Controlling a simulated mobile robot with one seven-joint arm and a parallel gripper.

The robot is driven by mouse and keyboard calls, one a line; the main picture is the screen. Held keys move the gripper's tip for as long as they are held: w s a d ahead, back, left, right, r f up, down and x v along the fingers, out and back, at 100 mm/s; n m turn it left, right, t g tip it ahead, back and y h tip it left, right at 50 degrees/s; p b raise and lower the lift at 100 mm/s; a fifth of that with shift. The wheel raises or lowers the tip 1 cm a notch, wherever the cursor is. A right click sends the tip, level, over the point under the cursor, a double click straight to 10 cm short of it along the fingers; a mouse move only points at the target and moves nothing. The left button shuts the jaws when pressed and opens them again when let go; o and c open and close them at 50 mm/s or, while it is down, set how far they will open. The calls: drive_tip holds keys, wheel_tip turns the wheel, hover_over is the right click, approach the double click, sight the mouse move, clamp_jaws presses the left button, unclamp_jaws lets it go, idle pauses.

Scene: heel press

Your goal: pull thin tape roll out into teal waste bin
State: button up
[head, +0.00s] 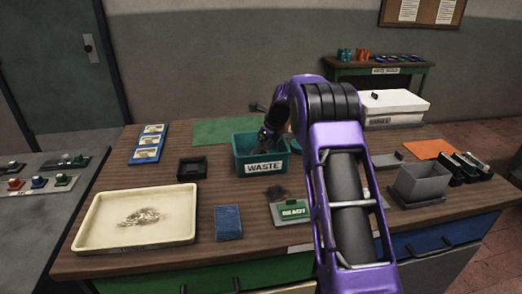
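The teal waste bin (243,168), with a white "WASTE" label on its front, stands on the wooden bench just left of my arm. My purple arm reaches forward. My dark gripper (266,136) points down at the bin's opening, near its back right part. The fingertips are small and dark against the bin, so I cannot tell whether they are open or shut, or whether they hold anything. I cannot make out a thin tape roll; the arm and the bin wall hide part of the area.
A cream tray (88,236) is at the front left, with a blue block (228,222) beside it. A small black tray (192,168) stands left of the bin. A grey box (420,184) stands right of my arm.

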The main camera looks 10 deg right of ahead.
drive_tip(key=o, duration=1.3)
drive_tip(key=shift+r, duration=0.1)
drive_tip(key=shift+r+p, duration=1.3)
wheel_tip(320, 180, up, 8)
idle(0.4)
drive_tip(key=shift+r, duration=0.1)
